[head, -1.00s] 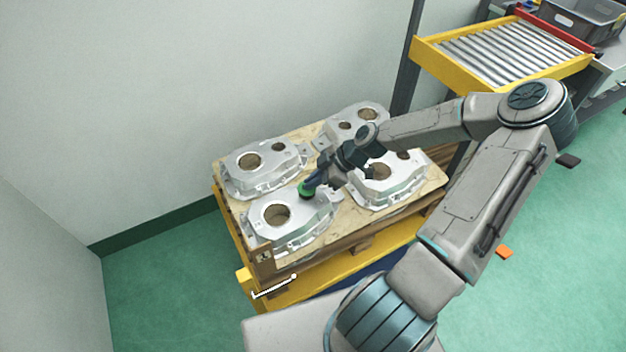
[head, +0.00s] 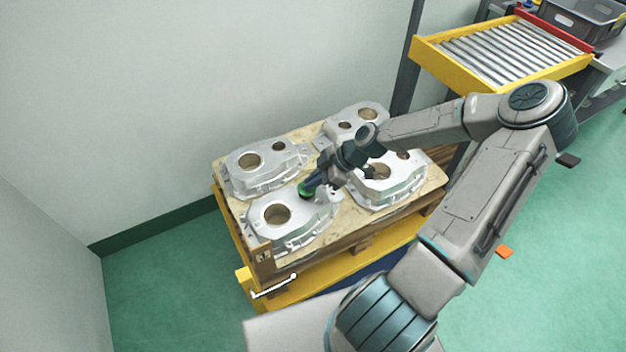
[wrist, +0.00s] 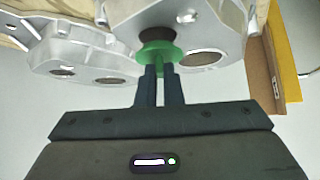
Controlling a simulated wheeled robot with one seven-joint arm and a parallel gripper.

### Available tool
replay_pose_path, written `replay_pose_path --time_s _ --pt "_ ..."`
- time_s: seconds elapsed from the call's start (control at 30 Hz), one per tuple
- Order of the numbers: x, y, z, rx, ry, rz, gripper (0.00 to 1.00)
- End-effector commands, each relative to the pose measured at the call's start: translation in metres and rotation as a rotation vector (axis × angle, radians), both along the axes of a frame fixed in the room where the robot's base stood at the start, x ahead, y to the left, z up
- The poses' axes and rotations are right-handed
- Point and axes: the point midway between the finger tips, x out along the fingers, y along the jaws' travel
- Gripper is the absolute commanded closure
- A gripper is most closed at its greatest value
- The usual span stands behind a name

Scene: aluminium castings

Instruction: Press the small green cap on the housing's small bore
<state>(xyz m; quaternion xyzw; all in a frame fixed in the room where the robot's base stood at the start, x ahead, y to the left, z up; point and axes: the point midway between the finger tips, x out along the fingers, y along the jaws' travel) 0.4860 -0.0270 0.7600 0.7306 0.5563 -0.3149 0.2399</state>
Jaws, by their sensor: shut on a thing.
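The small green cap (wrist: 160,54) is held between the fingertips of my gripper (wrist: 159,72) in the wrist view. In the head view the green cap (head: 305,189) and my gripper (head: 312,184) are at the small-bore end of the front-left housing (head: 298,217). The cap is at the small bore, whose dark opening (wrist: 157,34) shows just beyond the cap's edge in the wrist view. I cannot tell whether the cap touches the bore rim. The housing's large bore (head: 276,213) is open.
Three more aluminium housings stand on the same wooden pallet board (head: 352,224): back left (head: 262,176), back right (head: 357,113) and front right (head: 388,190). A yellow frame (head: 330,270) is under the pallet. A yellow roller conveyor (head: 505,50) stands at the upper right.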

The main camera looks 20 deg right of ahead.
Motion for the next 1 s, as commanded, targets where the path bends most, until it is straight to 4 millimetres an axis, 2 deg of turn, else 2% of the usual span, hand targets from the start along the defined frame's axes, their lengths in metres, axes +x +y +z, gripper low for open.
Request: replay_pose_path --time_s 0.87,0.9,0.97,1.0 --pt "0.000 0.000 -0.023 0.000 0.000 0.000 1.00" --pt "0.000 0.000 -0.022 0.000 0.000 0.000 0.85" --pt "0.000 0.000 -0.022 0.000 0.000 0.000 0.68" --pt "0.000 0.000 -0.022 0.000 0.000 0.000 0.68"
